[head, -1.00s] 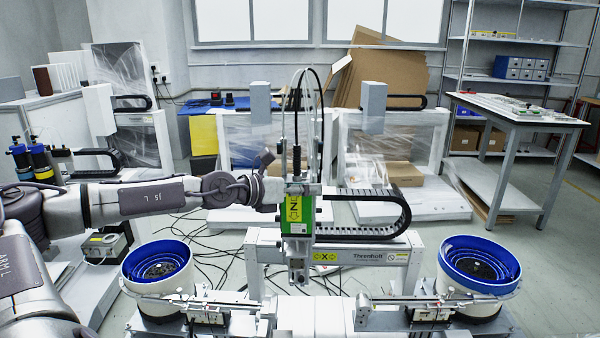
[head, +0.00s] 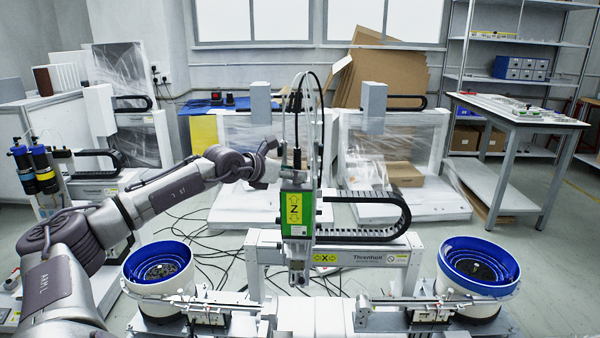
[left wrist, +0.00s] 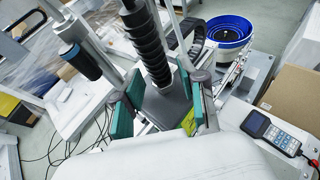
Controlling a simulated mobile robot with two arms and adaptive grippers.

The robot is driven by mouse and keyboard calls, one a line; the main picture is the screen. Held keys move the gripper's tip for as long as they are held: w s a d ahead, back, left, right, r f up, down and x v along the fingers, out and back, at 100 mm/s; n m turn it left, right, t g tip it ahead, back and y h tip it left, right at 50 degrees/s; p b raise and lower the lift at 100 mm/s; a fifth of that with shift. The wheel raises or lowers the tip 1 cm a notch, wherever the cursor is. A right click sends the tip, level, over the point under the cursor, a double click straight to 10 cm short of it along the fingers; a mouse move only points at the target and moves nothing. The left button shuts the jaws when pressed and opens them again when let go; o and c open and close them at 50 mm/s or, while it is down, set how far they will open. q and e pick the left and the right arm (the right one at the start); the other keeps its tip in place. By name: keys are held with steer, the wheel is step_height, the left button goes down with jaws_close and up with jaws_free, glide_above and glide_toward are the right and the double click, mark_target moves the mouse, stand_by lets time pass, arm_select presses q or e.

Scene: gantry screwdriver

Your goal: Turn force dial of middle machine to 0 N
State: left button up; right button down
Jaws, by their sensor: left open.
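The middle machine is a gantry with a green Z block (head: 297,211) hanging in front of its white X beam (head: 340,257). Cables loop above the block. My left gripper (head: 280,170) is at the upper part of this Z unit, just above the green block. In the left wrist view my left gripper (left wrist: 160,112) is open, its teal pads apart. A black ribbed part (left wrist: 150,50) and a dark grey flat block show between and beyond the pads. I cannot make out the force dial or its reading. My right gripper is not in view.
Blue-rimmed feeder bowls stand left (head: 158,266) and right (head: 478,268) of the gantry. A black cable chain (head: 385,207) curves right of the Z block. A handheld panel (left wrist: 272,130) lies at the right in the left wrist view. Loose cables cover the floor behind.

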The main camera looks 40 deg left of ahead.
mark_target(300, 184)
arm_select(q)
steer(key=shift+x, duration=1.7)
steer(key=shift+d, duration=0.1)
steer(key=shift+s, duration=0.1)
jaws_close()
